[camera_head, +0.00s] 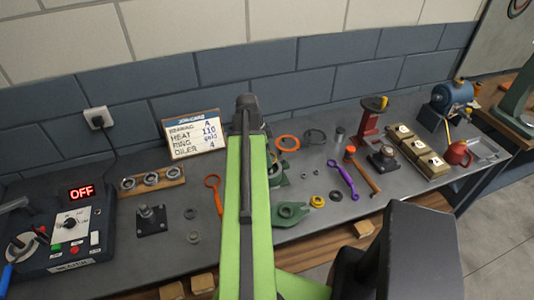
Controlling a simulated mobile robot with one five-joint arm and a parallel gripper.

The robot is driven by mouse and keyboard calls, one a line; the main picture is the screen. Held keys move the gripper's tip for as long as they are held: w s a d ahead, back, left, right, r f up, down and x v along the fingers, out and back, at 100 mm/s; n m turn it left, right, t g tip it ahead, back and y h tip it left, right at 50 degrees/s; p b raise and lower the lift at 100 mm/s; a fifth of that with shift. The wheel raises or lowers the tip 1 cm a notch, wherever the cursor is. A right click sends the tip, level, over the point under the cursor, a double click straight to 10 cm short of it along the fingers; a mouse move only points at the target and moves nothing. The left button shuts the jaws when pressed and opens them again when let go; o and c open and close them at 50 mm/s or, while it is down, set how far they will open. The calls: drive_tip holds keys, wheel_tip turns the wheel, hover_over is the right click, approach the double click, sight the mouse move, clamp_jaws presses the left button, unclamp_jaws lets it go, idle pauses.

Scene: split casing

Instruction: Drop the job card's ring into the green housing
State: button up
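The job card (191,135) stands at the back of the bench; its ring line appears to read "gold". A small gold-yellow ring (318,201) lies near the front edge, with a dark and yellow ring (336,197) just right of it. A green housing part (279,181) stands right of my green arm, which partly hides it; its inside cannot be made out. A flatter green casing part (290,214) lies in front of it. My arm reaches up the middle of the picture to a dark end, and my gripper's fingers do not show.
An orange ring (287,143) and a dark ring (315,136) lie behind. A purple wrench (343,179), a hammer (364,175) and a red stand (370,123) are to the right. A control box (75,235) reading OFF and a bearing rack (151,181) are left.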

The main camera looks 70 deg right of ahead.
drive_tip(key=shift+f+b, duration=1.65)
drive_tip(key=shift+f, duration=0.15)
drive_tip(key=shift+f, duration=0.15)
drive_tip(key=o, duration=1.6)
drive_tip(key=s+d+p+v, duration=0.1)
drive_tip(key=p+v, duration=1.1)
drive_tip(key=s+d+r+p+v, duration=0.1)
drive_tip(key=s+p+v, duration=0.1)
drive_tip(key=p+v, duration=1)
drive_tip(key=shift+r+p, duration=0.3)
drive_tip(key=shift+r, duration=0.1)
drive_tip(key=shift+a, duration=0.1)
